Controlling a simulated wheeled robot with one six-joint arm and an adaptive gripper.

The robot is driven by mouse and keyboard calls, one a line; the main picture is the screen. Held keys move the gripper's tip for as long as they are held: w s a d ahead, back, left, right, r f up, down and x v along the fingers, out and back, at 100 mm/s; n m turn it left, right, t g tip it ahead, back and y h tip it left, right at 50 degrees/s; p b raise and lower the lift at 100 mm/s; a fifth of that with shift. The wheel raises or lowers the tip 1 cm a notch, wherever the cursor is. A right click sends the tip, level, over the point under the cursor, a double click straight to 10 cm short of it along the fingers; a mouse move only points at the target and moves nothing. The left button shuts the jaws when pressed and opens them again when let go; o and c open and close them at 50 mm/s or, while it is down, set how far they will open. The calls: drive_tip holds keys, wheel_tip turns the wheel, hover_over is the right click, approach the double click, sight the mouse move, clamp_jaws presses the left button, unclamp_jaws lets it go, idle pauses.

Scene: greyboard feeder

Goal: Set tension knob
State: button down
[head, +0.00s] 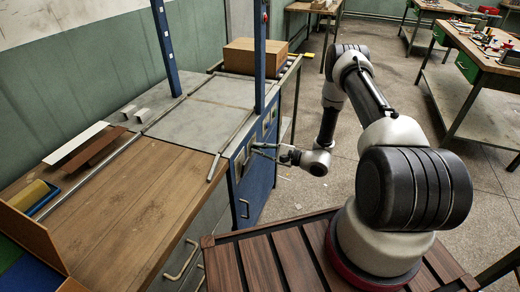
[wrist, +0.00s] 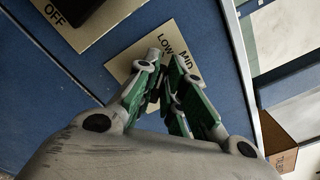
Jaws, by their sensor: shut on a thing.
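My gripper (head: 266,151) reaches to the blue front panel (head: 259,170) of the feeder bench in the head view. In the wrist view my gripper (wrist: 165,92) has its green-padded fingers closed around a small dark knob, of which little shows between them. The knob sits at a cream label plate (wrist: 139,66) marked "LOW" and "MID". The rest of the plate and the knob's pointer are hidden by the fingers, so I cannot tell the setting.
Beside the plate is another cream plate marked "OFF" (wrist: 66,22) with a dark switch. A cardboard box (head: 254,56) stands at the bench's far end. Blue posts (head: 166,45) rise from the bench. Open floor lies right of the panel.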

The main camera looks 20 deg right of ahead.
drive_tip(key=shift+w+a+n, duration=0.1)
drive_tip(key=shift+n, duration=0.3)
drive_tip(key=c, duration=1.5)
unclamp_jaws()
drive_tip(key=v, duration=1.2)
drive_tip(key=shift+f, duration=0.1)
